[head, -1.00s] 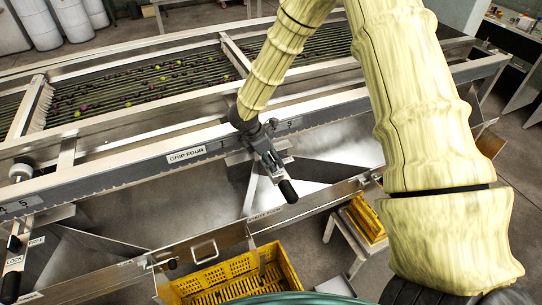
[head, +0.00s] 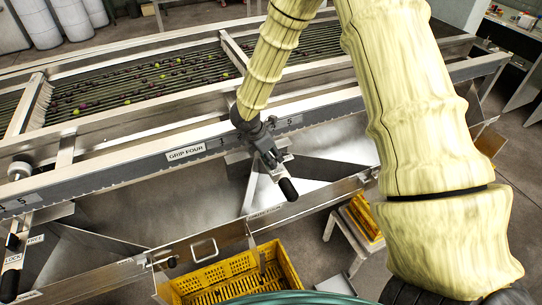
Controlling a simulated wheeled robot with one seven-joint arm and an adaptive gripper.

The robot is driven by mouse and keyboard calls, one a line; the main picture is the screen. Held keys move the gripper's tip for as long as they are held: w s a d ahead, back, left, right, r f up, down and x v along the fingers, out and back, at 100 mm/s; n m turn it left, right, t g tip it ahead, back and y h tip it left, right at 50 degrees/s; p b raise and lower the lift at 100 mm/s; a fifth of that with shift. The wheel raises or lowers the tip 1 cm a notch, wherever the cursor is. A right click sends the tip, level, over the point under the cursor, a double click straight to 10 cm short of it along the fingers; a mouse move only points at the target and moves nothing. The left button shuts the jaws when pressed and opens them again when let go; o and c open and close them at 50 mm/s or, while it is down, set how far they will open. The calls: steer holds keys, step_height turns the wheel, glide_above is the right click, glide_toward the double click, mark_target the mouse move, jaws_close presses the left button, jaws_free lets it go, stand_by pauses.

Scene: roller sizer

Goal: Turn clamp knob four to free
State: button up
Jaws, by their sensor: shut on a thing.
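The GRIP FOUR label (head: 186,154) is on the sizer's long front rail (head: 130,168). To its right, my gripper (head: 271,158) reaches down to the clamp below the rail and is shut on its knob. The gripper hides most of the knob, so I cannot tell which way it points. The clamp's black handle (head: 289,189) sticks out below the gripper, toward the lower right. Small white label plates beside the gripper are too small to read.
Another clamp with a dark knob (head: 12,242) and LOCK and FREE labels is at the far left. Dark and green fruit lie on the rollers (head: 150,85). A yellow crate (head: 283,262) stands below the metal chutes (head: 130,220).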

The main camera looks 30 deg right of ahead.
steer(key=n+t+b, duration=0.1)
steer(key=n+b, duration=0.1)
steer(key=n, duration=0.1)
steer(key=shift+f+n, duration=0.1)
steer(key=shift+n, duration=0.2)
steer(key=n+t+y+b, duration=0.1)
steer(key=n+b, duration=0.2)
steer(key=b, duration=0.1)
steer(key=shift+s+f+t, duration=0.1)
steer(key=shift+t, duration=0.2)
steer(key=n+b, duration=0.2)
steer(key=shift+d+n+t+y+b, duration=0.1)
steer(key=shift+n+t+y+b, duration=0.2)
steer(key=shift+y, duration=0.1)
steer(key=shift+r+n+b, duration=0.2)
steer(key=shift+n+b, duration=0.3)
steer(key=shift+b, duration=0.15)
steer(key=shift+n+y+b, duration=0.3)
steer(key=shift+n+b, duration=0.3)
steer(key=shift+b, duration=0.25)
steer(key=n+b, duration=0.2)
steer(key=b, duration=0.1)
steer(key=shift+d+f+t+y, duration=0.1)
steer(key=shift+f+t+y, duration=0.05)
steer(key=shift+t+y, duration=0.25)
steer(key=shift+s+n+y+b, duration=0.1)
steer(key=shift+n+y+b, duration=0.4)
steer(key=shift+n+b, duration=0.65)
steer(key=shift+r+n, duration=0.2)
steer(key=shift+n, duration=0.25)
